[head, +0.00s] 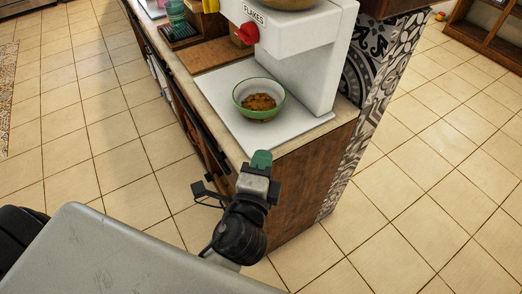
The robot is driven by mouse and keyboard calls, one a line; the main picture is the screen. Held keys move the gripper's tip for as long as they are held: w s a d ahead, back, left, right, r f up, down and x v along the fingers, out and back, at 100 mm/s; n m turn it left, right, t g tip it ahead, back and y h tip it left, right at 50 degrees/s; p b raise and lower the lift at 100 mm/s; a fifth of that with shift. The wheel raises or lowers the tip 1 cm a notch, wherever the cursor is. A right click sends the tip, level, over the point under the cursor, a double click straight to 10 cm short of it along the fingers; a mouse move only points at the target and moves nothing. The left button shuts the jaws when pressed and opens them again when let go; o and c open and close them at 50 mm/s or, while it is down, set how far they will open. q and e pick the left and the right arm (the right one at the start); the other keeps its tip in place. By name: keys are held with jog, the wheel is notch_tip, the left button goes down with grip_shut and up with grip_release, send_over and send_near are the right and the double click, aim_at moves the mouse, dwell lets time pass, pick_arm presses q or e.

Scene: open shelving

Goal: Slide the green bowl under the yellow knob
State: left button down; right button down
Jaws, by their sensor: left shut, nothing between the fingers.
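The green bowl (240,99), pale inside with brown flakes in it, stands upright on the white base plate (228,120) of the dispenser at the counter's near end. The yellow knob (211,6) shows at the top edge, up and to the left of the bowl and partly cut off. My left gripper (261,158), with green fingertips, is shut and empty. It is just on the near side of the bowl, apart from it in the picture. My right gripper is not in view.
A red knob (246,34) sits below the "FLAKES" label on the white dispenser (305,60). A brown board (208,53) lies left of the base plate. A teal container (176,14) stands farther back. A patterned pillar (378,75) borders the right side.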

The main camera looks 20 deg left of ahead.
aim_at(238, 95)
pick_arm(q)
jog(key=w, duration=0.2)
jog(key=w+p, duration=0.1)
jog(key=w, duration=0.2)
jog(key=w+a, duration=0.1)
jog(key=w, duration=0.1)
jog(key=shift+w+r, duration=0.1)
jog(key=shift+w, duration=0.2)
jog(key=shift+w+a+p, duration=0.55)
jog(key=shift+w+a, duration=0.8)
jog(key=shift+a, duration=0.25)
jog(key=w+a, duration=0.2)
jog(key=a, duration=0.1)
jog(key=w+a+p, duration=0.1)
jog(key=w+a, duration=0.1)
jog(key=a, duration=0.1)
jog(key=w+a+p, duration=0.1)
jog(key=w+a, duration=0.2)
jog(key=shift+d+f, duration=0.1)
jog(key=shift+f, duration=0.1)
jog(key=shift+s+d, duration=0.1)
